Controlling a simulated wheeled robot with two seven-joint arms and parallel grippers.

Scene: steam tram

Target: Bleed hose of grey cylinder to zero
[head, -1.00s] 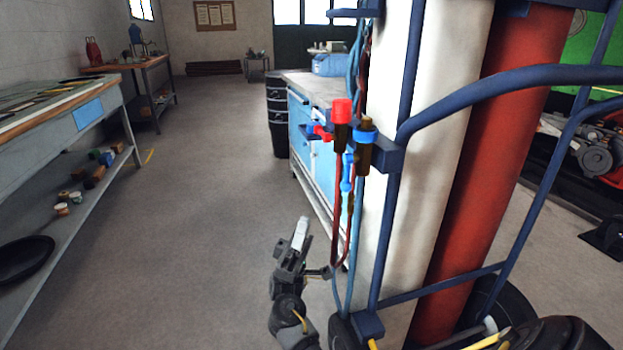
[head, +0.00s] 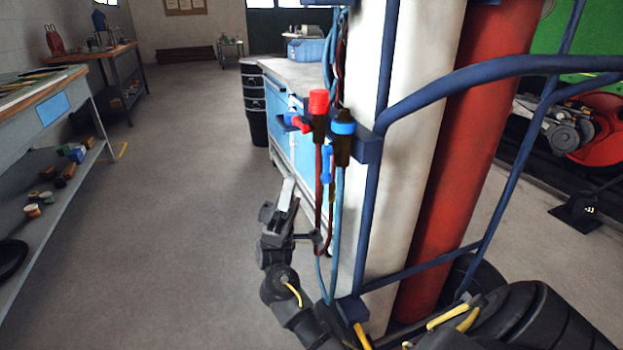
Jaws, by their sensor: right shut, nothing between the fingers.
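The pale grey cylinder (head: 408,150) stands on a blue hand cart in the head view, with a red cylinder (head: 462,170) to its right. On the cart's bracket hang two brown torch handles, one with a red knob (head: 318,101) and one with a blue collar (head: 343,128). A small red valve lever (head: 297,122) and a small blue valve lever (head: 327,165) sit beside them. A blue hose (head: 337,225) and a dark red hose (head: 319,205) hang below. My right gripper (head: 288,186) is shut and empty, pointing up, left of the hoses and below the levers. My left gripper is out of view.
The cart's blue frame (head: 368,230) and curved handle (head: 470,82) stand close on the right. A blue cabinet (head: 283,110) and black bins (head: 252,100) are behind. A workbench (head: 38,110) is at the left. The floor between is clear.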

